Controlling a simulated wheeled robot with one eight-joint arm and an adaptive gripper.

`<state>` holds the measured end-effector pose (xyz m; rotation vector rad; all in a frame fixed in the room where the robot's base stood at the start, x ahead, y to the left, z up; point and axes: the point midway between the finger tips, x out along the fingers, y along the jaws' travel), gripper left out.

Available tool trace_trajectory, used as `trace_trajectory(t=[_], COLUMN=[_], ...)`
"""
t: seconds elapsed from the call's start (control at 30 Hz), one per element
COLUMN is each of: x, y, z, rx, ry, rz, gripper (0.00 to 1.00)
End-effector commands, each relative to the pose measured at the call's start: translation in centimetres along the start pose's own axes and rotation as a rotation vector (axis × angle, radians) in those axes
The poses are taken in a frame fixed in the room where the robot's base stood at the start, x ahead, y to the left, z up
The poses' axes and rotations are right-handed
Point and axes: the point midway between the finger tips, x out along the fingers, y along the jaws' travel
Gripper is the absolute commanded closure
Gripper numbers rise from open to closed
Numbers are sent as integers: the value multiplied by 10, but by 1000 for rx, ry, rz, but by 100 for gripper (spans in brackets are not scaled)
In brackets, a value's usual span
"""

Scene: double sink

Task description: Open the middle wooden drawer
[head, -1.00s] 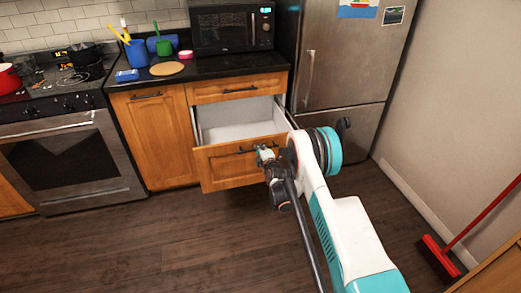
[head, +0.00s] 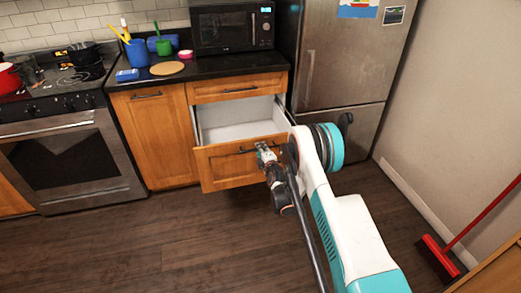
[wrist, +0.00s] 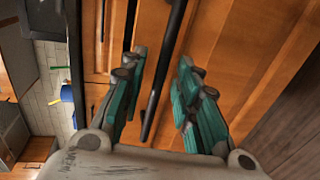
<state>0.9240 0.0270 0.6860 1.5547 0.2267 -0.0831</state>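The middle wooden drawer (head: 224,170) is pulled well out below a closed upper drawer (head: 236,88), and its pale empty interior shows. Its dark bar handle (head: 246,149) is on the front panel, partly hidden by my gripper (head: 263,148). In the wrist view the handle (wrist: 157,88) runs between the two teal fingers of my gripper (wrist: 160,80). The fingers are open, with a gap on either side of the bar. I see no clear contact with it.
A wooden cupboard door (head: 155,140) and the oven (head: 70,160) are to the left. The fridge (head: 338,70) stands close on the right. A red broom (head: 440,256) leans at the far right. The floor before the drawer is clear.

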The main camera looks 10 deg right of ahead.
Motion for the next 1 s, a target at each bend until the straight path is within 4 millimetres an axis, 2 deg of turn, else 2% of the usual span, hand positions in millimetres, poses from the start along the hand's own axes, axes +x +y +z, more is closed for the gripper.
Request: trace_trajectory(t=[0.2,0.4,0.87,1.0], x=[-36,-53,-55,-55], y=[0,0,0,10], z=[0,0,0,-1], rx=[1,1,1,18], ry=[0,0,0,3], rz=[0,0,0,-8], gripper=[71,71,71,71])
